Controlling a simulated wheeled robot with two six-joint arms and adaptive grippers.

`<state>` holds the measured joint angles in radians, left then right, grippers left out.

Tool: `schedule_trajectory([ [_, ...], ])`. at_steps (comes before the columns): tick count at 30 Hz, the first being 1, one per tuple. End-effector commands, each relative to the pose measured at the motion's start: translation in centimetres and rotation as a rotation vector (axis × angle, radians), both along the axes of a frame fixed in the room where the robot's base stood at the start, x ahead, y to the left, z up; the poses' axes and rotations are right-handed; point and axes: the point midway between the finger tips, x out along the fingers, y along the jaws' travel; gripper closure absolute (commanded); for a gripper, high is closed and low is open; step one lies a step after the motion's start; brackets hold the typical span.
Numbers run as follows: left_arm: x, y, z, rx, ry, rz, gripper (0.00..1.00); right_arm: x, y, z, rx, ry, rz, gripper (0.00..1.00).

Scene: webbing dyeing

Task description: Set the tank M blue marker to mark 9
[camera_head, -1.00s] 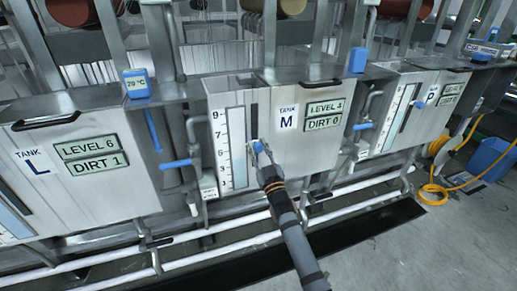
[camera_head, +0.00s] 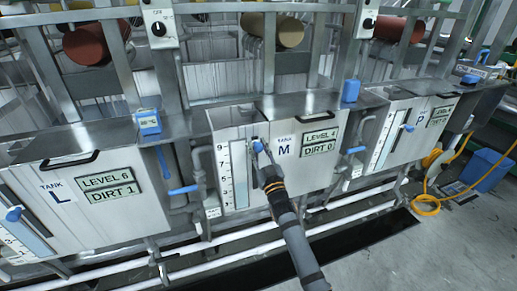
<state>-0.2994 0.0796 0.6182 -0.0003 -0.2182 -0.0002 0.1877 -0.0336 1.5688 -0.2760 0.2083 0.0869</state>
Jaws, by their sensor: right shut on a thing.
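Tank M is the grey metal box in the middle, with its label (camera_head: 284,146) and signs that seem to read LEVEL 4 and DIRT 0. Its white scale (camera_head: 225,180) carries numbers, with 9 at the top. The blue marker (camera_head: 257,145) sits in the upper part of the slot right of the scale, roughly level with mark 9; the exact mark is hard to tell. My right gripper (camera_head: 262,153) is shut on the marker and partly covers it. My left gripper is not in view.
Tank L (camera_head: 62,192) stands at the left and tank P (camera_head: 421,118) at the right, each with its own blue marker. Blue-handled valves (camera_head: 184,190) and pipes lie between the tanks. White pipes (camera_head: 200,248) run low in front. A yellow hose (camera_head: 428,205) lies at the right.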

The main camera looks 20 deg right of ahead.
Motion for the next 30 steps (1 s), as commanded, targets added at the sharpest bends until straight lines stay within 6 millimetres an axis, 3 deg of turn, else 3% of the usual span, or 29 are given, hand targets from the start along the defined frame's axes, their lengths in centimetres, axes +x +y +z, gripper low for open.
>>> schedule_trajectory([
  [15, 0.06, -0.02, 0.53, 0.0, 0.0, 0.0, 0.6, -0.01, 0.0, 1.0, 0.0, -0.01, 0.001, 1.0],
  [16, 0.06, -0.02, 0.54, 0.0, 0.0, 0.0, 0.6, 0.0, 0.0, 1.02, 0.0, -0.01, 0.001, 0.68],
  [20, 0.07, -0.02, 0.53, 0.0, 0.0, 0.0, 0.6, 0.01, 0.0, 0.86, 0.0, -0.007, 0.0, 0.5],
  [30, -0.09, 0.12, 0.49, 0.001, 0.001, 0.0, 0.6, -0.22, -0.01, 0.43, 0.0, -0.001, 0.0, 0.48],
])
